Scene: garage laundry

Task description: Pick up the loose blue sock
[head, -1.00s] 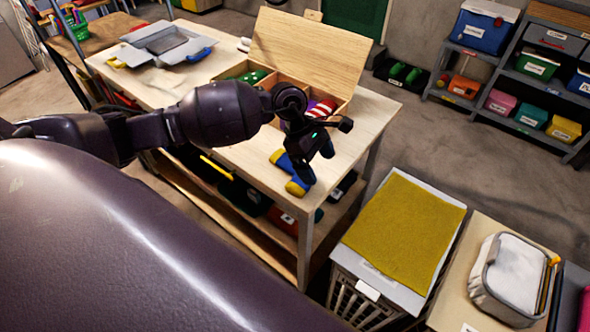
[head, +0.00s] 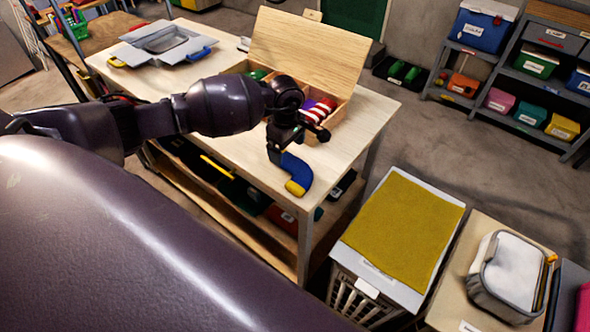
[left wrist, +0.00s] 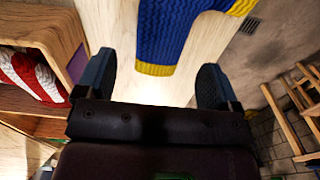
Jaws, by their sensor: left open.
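The loose blue sock (head: 294,168) lies on the wooden workbench near its front right corner, with a yellow end toward the edge. In the left wrist view the sock (left wrist: 178,35) shows ribbed blue fabric, and a yellow band faces my gripper. My left gripper (head: 280,146) is over the far end of the sock and hides part of it in the head view. In the left wrist view its fingers (left wrist: 158,66) are wide apart, with the yellow band ahead between them and no contact visible. My right gripper is not in view.
An open wooden box (head: 342,112) with compartments stands just behind my gripper, its lid (head: 308,48) raised. A red-and-white striped item (left wrist: 35,75) lies in it. A yellow mat (head: 402,230) covers a basket at right.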

